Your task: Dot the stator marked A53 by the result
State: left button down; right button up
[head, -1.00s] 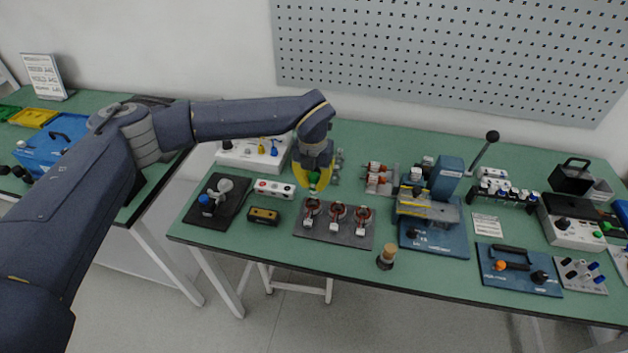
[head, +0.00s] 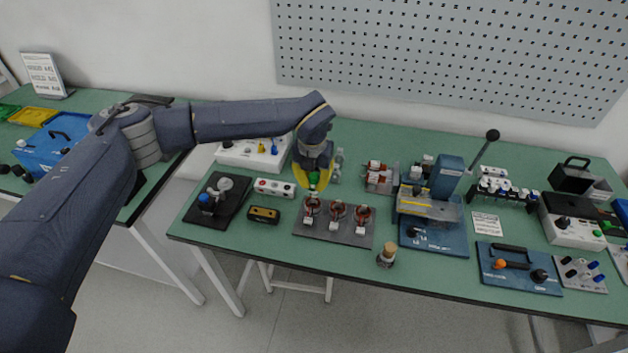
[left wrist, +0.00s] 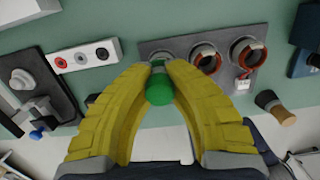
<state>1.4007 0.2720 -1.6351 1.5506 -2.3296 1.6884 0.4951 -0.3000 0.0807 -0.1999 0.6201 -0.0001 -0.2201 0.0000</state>
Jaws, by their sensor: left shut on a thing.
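My left gripper (head: 316,180) has yellow fingers and is shut on a green-ended marker (head: 313,179). In the left wrist view the marker's round green end (left wrist: 159,88) sits between the fingertips. Three stators with copper-red windings stand in a row on a dark grey plate (head: 333,232): a left one (head: 312,206), a middle one (head: 337,214) and a right one (head: 362,216). White tags hang at their fronts, too small to read. The gripper is just above and behind the left stator, which it partly hides in the left wrist view. My right gripper is not in view.
A white box with lamps or sockets (head: 274,188), a yellow-black meter (head: 263,215) and a black tray (head: 217,199) lie to the left. A blue press (head: 433,235) stands right of the plate. More stators (head: 378,176) lie behind.

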pick_arm(q)
jog(key=shift+f, duration=0.45)
dwell(0.5)
jog(key=shift+r, duration=0.15)
jog(key=shift+r, duration=2.9)
